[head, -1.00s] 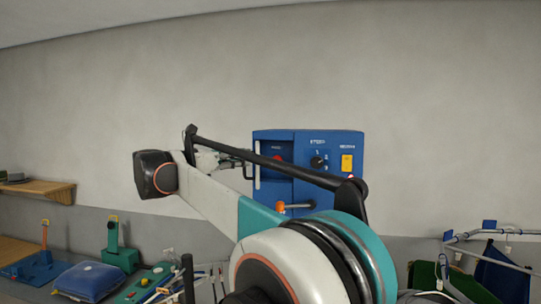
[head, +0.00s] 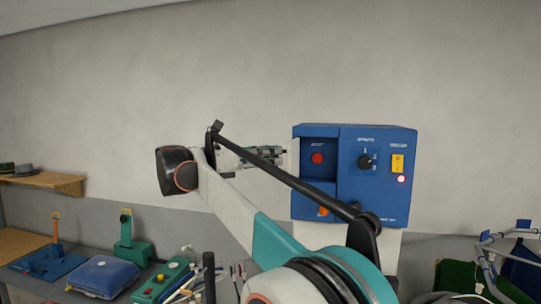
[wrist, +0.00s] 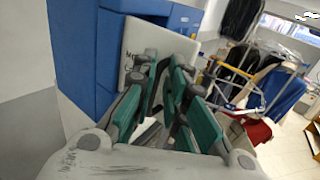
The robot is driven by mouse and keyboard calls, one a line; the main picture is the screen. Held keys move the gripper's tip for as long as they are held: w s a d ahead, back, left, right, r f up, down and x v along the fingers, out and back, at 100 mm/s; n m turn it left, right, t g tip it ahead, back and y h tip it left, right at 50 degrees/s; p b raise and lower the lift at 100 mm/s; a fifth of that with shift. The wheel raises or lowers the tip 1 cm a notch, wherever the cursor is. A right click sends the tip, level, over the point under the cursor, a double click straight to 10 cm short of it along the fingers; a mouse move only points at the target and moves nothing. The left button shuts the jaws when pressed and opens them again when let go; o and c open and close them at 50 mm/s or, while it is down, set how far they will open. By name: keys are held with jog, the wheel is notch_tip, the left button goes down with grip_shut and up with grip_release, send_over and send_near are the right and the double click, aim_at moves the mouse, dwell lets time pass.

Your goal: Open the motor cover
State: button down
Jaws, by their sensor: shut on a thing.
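A blue control box (head: 376,205) is on the wall in the head view, right of centre. Its left part is a recess with a red button (head: 317,158). A pale panel, which looks like the motor cover (head: 294,160), shows nearly edge-on at the recess's left side. In the wrist view the panel (wrist: 150,42) stands out from the blue box with its pale face showing. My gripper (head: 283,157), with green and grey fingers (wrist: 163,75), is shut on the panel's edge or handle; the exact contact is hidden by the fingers.
The box's right part carries a black dial (head: 365,161), a yellow switch (head: 397,163) and a lit red lamp (head: 402,179). My arm crosses in front of its lower left. Hanging clothes (wrist: 240,17) show beyond in the wrist view.

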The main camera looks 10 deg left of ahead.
jog(key=shift+w+d+r, duration=0.2)
jog(key=shift+d, duration=0.05)
jog(key=c, duration=1.8)
grip_release()
jog(key=shift+w, duration=0.1)
jog(key=shift+o, duration=0.2)
jog(key=shift+w+d+f, duration=0.1)
jog(key=shift+w+d, duration=0.15)
jog(key=shift+d, duration=0.25)
jog(key=shift+s+a+f, duration=0.1)
jog(key=shift+a, duration=0.2)
jog(key=v, duration=1.2)
jog(key=shift+s, duration=0.15)
